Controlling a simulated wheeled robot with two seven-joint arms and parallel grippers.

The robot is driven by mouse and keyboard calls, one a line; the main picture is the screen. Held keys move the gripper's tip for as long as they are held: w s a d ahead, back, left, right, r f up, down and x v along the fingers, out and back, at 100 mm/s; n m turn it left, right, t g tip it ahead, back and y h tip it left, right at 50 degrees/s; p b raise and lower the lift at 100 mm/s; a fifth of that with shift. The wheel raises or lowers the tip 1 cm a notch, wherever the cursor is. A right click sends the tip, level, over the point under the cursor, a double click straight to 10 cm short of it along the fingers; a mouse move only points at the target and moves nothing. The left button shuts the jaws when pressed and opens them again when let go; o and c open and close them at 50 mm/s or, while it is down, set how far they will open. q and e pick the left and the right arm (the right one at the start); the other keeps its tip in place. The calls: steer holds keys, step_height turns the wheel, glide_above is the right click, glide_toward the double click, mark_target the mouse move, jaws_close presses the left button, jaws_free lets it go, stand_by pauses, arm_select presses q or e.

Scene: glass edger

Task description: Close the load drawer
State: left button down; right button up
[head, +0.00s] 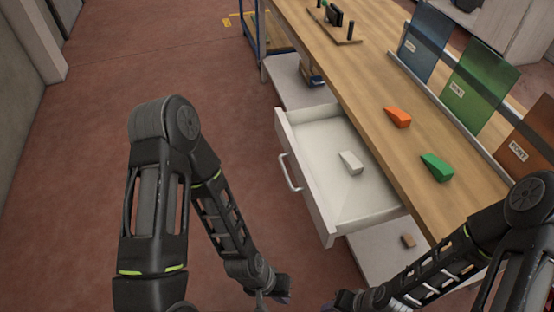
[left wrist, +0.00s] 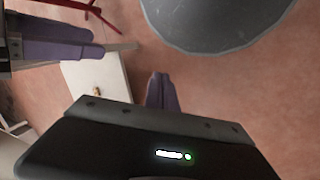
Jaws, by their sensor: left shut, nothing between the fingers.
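The load drawer (head: 306,184) is pulled out from under the wooden bench, with its front panel and bar handle (head: 289,174) facing left in the head view. A pale wedge-shaped block (head: 351,162) lies inside it. My left gripper (head: 275,297) is low at the bottom edge of the head view, below the drawer front and apart from it. Its purple fingers (left wrist: 159,90) are together and empty in the left wrist view. My right gripper (head: 338,304) is partly cut off at the bottom edge, and its finger gap is unclear.
The bench top (head: 350,85) holds an orange wedge (head: 398,117) and a green wedge (head: 436,167). Coloured panels (head: 482,82) stand along its far side. A lower shelf (head: 385,250) with a small brown block (head: 408,240) lies under the drawer. The red floor to the left is clear.

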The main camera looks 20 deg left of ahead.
arm_select(q)
steer(key=shift+s, duration=0.1)
arm_select(e)
steer(key=shift+o, duration=0.4)
steer(key=shift+s, duration=0.1)
